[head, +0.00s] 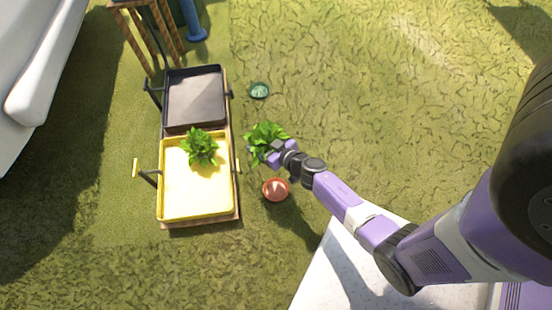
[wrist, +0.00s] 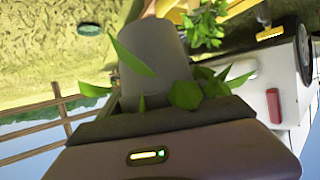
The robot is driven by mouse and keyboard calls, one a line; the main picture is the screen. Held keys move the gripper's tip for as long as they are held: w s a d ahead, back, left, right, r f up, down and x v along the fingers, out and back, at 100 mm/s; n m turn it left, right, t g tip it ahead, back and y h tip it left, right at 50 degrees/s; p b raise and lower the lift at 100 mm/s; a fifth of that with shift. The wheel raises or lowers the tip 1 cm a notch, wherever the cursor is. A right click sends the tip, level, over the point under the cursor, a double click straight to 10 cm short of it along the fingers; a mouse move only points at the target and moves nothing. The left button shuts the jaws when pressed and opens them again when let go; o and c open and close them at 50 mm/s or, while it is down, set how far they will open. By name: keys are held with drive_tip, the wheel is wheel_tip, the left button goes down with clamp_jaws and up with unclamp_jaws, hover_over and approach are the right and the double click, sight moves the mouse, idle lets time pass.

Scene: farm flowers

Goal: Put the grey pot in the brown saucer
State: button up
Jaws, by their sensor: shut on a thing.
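A leafy green plant (head: 266,137) is at my gripper (head: 272,154) in the head view, to the right of the carts. Its pot is hidden there by the leaves and gripper. In the wrist view, the grey pot (wrist: 152,55) shows close up, with green leaves around its rim, its base toward the top of the picture. My gripper is shut on the pot; the fingertips are not clear. The brown saucer (head: 275,189) is reddish-brown and round, on the grass just below my gripper in the head view. The pot is apart from it.
A yellow tray cart (head: 180,207) with another potted plant (head: 199,147) stands at left, beside a dark tray cart (head: 195,98). A green saucer (head: 260,90) lies on the grass farther up. Grass at right is clear. A white vehicle (head: 45,60) is at far left.

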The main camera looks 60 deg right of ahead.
hover_over(271, 180)
wheel_tip(271, 180, down, 4)
drive_tip(key=shift+d+f+b, duration=0.1)
drive_tip(key=shift+f+b, duration=0.05)
drive_tip(key=shift+b, duration=0.15)
wheel_tip(271, 180, down, 20)
drive_tip(key=b, duration=1.6)
drive_tip(key=shift+f, duration=0.1)
drive_tip(key=o, duration=1.7)
drive_tip(key=shift+f, duration=0.1)
